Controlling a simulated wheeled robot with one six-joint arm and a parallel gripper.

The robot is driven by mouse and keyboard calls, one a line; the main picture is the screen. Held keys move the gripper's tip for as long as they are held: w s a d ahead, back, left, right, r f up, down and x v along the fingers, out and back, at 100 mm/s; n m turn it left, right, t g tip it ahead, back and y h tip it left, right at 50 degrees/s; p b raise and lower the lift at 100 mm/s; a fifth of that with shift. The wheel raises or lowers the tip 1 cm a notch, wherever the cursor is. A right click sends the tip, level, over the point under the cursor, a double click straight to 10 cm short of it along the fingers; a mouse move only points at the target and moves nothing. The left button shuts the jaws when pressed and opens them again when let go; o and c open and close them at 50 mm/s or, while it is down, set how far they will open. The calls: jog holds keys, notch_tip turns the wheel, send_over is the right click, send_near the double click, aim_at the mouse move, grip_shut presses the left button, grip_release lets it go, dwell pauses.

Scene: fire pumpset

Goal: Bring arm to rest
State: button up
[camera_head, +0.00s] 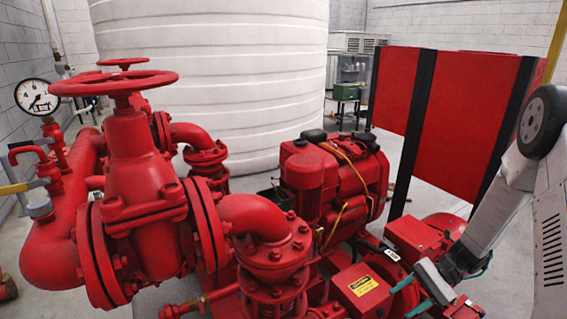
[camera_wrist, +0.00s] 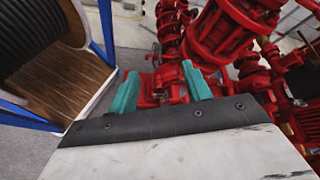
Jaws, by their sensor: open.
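My gripper (camera_head: 425,292) is at the lower right of the head view, at the end of my grey arm, in front of the red pumpset. Its teal fingers show clearly in the wrist view (camera_wrist: 160,78), spread apart with nothing held between them. Red pump parts lie beyond the fingertips. In the head view the gripper overlaps the red pump housing near a box with a yellow label (camera_head: 363,287); I cannot tell how much space separates them. My arm slopes down from the right edge.
A red gate valve with a handwheel (camera_head: 125,82) and a pressure gauge (camera_head: 37,97) fill the left. A white tank (camera_head: 215,70) and a red panel (camera_head: 455,95) stand behind. In the wrist view, a black cable reel (camera_wrist: 35,35) in a blue frame is close on the left.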

jog(key=s+a+r+n+t+h, duration=0.2)
jog(key=s+r+n+h, duration=0.2)
jog(key=s+r, duration=0.7)
jog(key=s+a+r+n+t+h, duration=0.2)
jog(key=s+r+h, duration=0.6)
jog(key=r, duration=1)
jog(key=s+n+t, duration=0.1)
jog(key=s+n, duration=0.1)
jog(key=s, duration=0.1)
jog(key=shift+a, duration=0.3)
jog(key=shift+r, duration=0.1)
